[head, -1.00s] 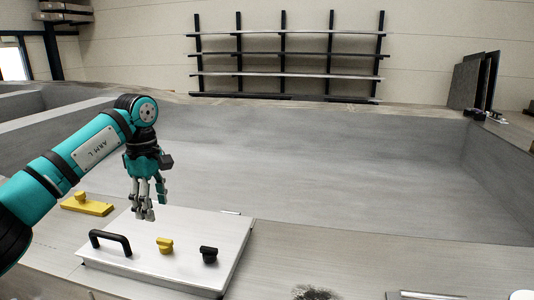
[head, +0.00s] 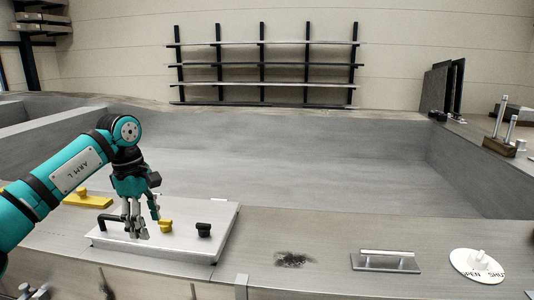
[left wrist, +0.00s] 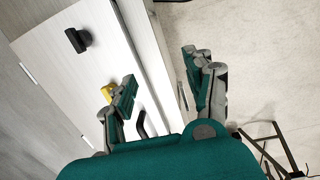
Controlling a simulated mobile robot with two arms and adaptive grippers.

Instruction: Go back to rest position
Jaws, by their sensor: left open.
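My left gripper (head: 138,222) is open and empty. In the head view it hangs pointing down, in front of the white hatch lid (head: 160,248) as seen from the camera. In the left wrist view its fingers (left wrist: 165,95) are spread apart with nothing between them. The lid carries a black handle (head: 84,224), partly hidden behind the gripper, a yellow knob (head: 166,226) and a black knob (head: 204,230). The black knob also shows in the left wrist view (left wrist: 77,40). My right gripper is not in view.
A yellow plate with a knob (head: 88,198) lies left of the lid. To the right are a metal handle plate (head: 386,262) and a round white dial (head: 478,266) marked OPEN and SHUT. A dark smudge (head: 292,260) marks the deck. Behind lies a wide empty basin (head: 320,165).

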